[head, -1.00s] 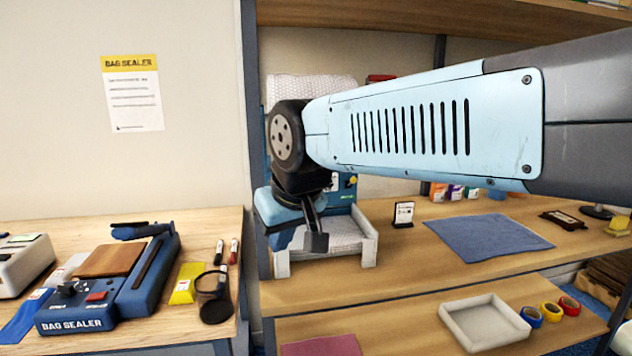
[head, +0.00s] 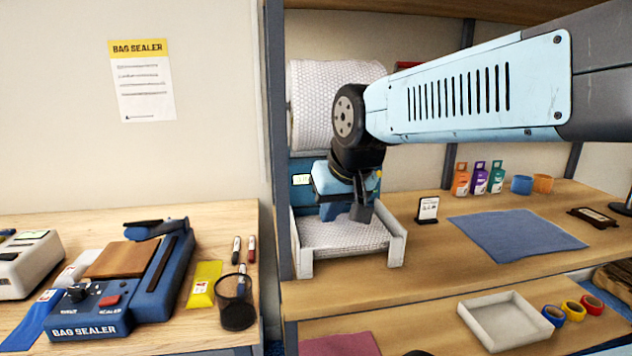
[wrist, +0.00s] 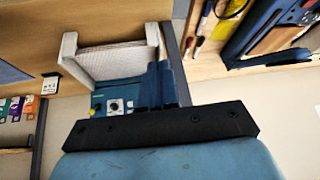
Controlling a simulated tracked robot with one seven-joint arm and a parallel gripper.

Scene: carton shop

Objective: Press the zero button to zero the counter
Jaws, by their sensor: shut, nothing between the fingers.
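A blue bubble-wrap dispenser stands on the shelf, with a white roll (head: 335,100) above and a pale tray (head: 304,262) in front. My gripper (head: 346,213) is shut and empty, pointing down over the tray in front of the dispenser. It hides much of the panel in the head view. The wrist view shows a round white-and-dark control (wrist: 115,105) on the panel. I cannot tell which control is the zero button.
The bag sealer (head: 110,295) and a pen cup (head: 237,305) are on the left bench. A shelf post (head: 276,150) stands close left of the dispenser. A small sign (head: 427,209) and blue cloth (head: 515,236) are to its right. The wood beyond the cloth's front edge is clear.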

